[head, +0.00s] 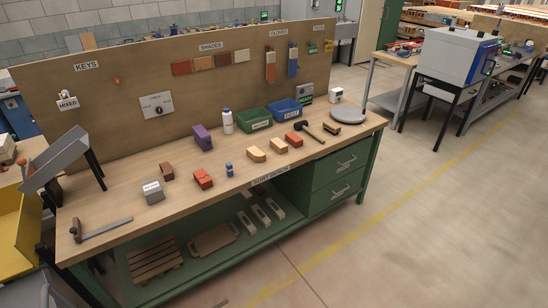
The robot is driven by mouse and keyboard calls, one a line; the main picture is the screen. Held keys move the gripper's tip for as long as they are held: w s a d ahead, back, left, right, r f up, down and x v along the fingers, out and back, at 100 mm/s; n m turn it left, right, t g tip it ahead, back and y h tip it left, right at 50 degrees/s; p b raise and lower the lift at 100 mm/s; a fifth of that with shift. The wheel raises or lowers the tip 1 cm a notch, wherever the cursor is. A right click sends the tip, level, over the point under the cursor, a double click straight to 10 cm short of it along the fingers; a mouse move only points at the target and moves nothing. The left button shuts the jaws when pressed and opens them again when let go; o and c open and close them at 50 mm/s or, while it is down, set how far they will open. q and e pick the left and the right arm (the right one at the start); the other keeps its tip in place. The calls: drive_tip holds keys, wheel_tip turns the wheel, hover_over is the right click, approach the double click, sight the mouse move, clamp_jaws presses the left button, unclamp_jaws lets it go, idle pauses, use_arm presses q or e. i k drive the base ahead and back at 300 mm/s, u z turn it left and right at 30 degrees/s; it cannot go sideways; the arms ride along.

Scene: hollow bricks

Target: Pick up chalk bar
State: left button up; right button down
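I cannot tell for sure which thing is the chalk bar. Several pale bars (260,215) with dark marks lie side by side on the green bench's lower shelf. On the wooden bench top (240,190) lie a tan block (256,154), a paler tan block (279,146), an orange-red block (293,139), a red block (203,179), a brown block (166,171) and a grey block with a white label (152,192). Neither of my grippers is in view.
A grey sloped chute (57,160) is at left. Open floor lies at right.

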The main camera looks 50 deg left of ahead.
sight(228, 168)
drive_tip(key=z, duration=0.05)
drive_tip(key=i, duration=1.85)
drive_tip(key=u, duration=0.65)
drive_tip(key=i, duration=1)
drive_tip(key=u, duration=1.6)
drive_tip(key=i, duration=0.8)
drive_tip(key=u, duration=0.65)
